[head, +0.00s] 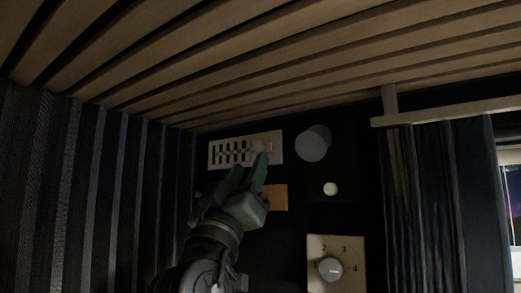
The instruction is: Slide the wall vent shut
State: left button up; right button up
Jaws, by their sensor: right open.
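The wall vent (226,153) is a pale rectangular plate on the dark back wall, left of centre, with two rows of dark slots showing on its left part. Its right part looks plain, with a small pale raised piece (261,146) that is hard to make out in the dim light. My right gripper (250,164), with green fingers, is open and reaches up from below. Its fingertips are at the lower edge of the vent, one just under the raised piece. I cannot tell whether they touch. My left gripper is out of view.
A round grey disc (313,144) is on the wall right of the vent, with a small pale round knob (330,189) below it. An orange-brown panel (279,197) lies beside my gripper. A numbered dial (329,268) is lower right. Wooden slats (260,70) cover the ceiling; dark curtains (440,200) hang right.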

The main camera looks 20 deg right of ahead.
aim_at(256, 148)
jog(key=p+x, duration=0.1)
jog(key=x, duration=0.2)
jog(key=p+x, duration=0.2)
jog(key=shift+d+r+p, duration=0.15)
jog(key=shift+r+p, duration=0.15)
jog(key=shift+r, duration=0.2)
jog(key=shift+w+d, duration=0.1)
jog(key=shift+w, duration=0.05)
jog(key=shift+a, duration=0.25)
jog(key=shift+c, duration=0.5)
grip_shut()
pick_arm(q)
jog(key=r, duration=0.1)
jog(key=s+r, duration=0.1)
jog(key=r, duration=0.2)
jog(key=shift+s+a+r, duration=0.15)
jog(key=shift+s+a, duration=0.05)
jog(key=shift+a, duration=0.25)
